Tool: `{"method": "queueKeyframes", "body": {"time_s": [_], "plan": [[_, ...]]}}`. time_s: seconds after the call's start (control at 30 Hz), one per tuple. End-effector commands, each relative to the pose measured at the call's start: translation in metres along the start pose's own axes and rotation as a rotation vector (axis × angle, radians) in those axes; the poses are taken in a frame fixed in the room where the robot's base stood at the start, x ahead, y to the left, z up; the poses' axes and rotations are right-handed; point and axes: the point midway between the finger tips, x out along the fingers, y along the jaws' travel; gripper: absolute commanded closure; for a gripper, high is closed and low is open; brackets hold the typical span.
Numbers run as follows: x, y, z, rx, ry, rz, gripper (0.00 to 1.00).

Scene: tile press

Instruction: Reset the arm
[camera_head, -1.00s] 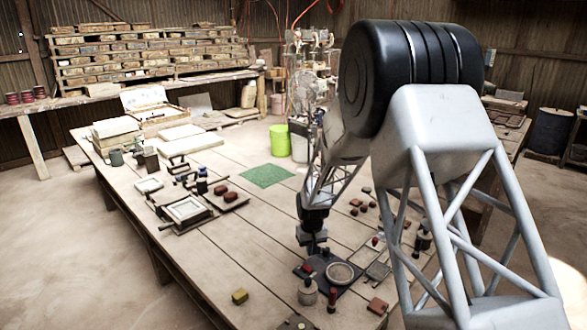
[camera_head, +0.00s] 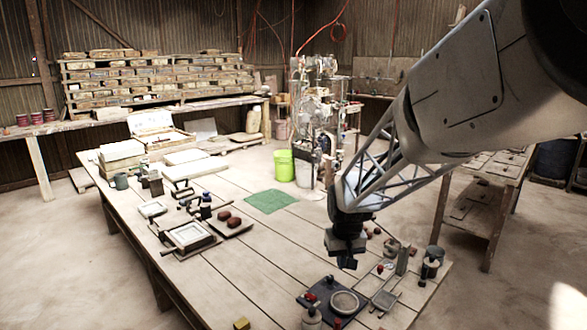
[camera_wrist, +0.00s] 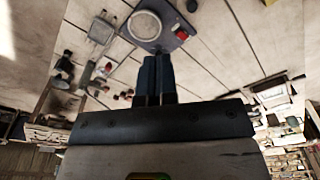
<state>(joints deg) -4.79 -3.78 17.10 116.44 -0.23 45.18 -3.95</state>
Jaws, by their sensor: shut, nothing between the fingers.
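My gripper (camera_head: 347,262) hangs above the right part of the wooden table (camera_head: 240,262), pointing down, with nothing held. In the wrist view my gripper (camera_wrist: 157,62) shows its two dark fingers together, shut and empty. Below and in front of it is a dark plate with a round pale dish (camera_head: 344,302). The dish also shows in the wrist view (camera_wrist: 145,24), beyond the fingertips and apart from them. My arm covers part of the table's far right side.
A tile press frame (camera_head: 190,236) and a board with reddish-brown lumps (camera_head: 228,221) stand at the left. A green mat (camera_head: 271,201) lies mid-table. A yellow block (camera_head: 241,323) is at the front edge. Small tools and a grey cup (camera_head: 435,254) crowd the right. The table's middle is clear.

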Motion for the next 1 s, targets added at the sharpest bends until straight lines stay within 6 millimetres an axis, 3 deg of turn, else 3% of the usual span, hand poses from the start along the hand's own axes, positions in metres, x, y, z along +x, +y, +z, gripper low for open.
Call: {"method": "queueKeyframes", "body": {"time_s": [0.2,0.5,1.0], "plan": [[-0.040,0.005,0.047,0.027,0.026,0.004,1.00],[-0.080,0.009,0.114,0.063,0.055,0.009,1.00],[-0.121,0.010,0.230,0.123,0.103,0.017,1.00]]}}
